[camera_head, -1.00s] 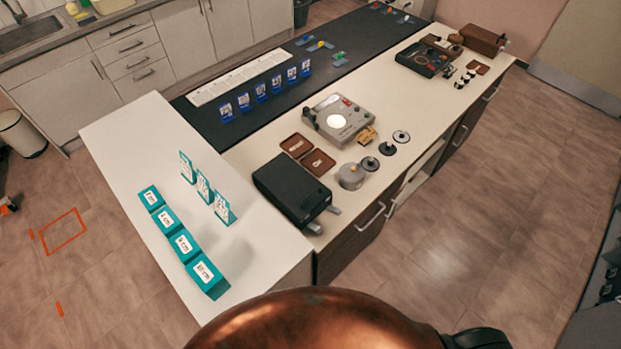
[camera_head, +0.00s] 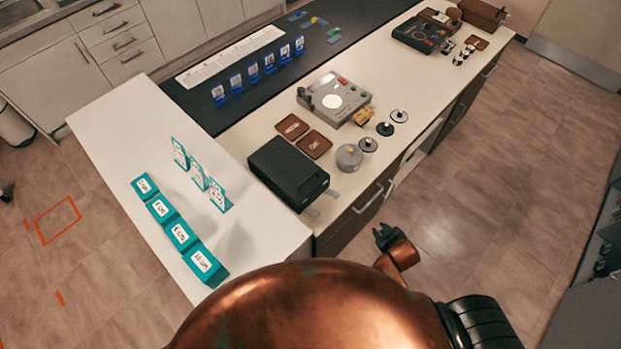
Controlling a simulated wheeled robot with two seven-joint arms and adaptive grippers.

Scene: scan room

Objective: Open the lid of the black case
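The black case (camera_head: 288,172) lies on the near part of the cream counter, its lid down. Two small grey tabs (camera_head: 312,212) stick out at its right-hand lower side. My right gripper (camera_head: 385,237) is a small dark shape at the end of a copper arm link, over the floor to the right of the counter's edge. It is apart from the case and touches nothing that I can see. It is too small to tell whether its fingers are apart. My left gripper is out of view.
Beside the case are brown trays (camera_head: 314,145), a grey round pot (camera_head: 349,158), black discs (camera_head: 385,129) and a grey device (camera_head: 333,98). Teal blocks (camera_head: 181,236) and teal cards (camera_head: 219,196) stand on the white table to the left. Floor (camera_head: 470,235) right of the counter is free.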

